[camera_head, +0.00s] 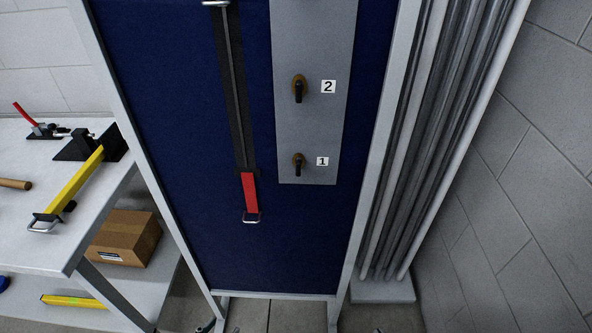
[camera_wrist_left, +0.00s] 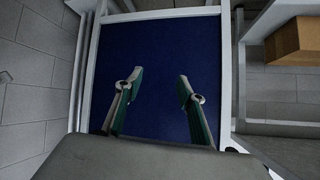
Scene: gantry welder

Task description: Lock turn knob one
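Turn knob one (camera_head: 299,163) is a small black handle on a brass-coloured base, beside the label "1" on a grey metal plate (camera_head: 285,130). Its handle points down. Turn knob two (camera_head: 298,89), of the same kind, is above it beside the label "2", also pointing down. The plate is on a tall dark blue panel (camera_head: 190,200) with a grey frame. In the left wrist view my left gripper (camera_wrist_left: 154,83) is open and empty, its two fingers apart in front of blue panel surface. No knob shows in that view. Neither gripper is in the head view.
A red-ended strap bar (camera_head: 250,195) hangs on the panel left of the plate. A white table (camera_head: 50,250) with clamps stands at left, a cardboard box (camera_head: 124,237) on its lower shelf. Grey pipes (camera_head: 430,140) stand upright at right, near the wall.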

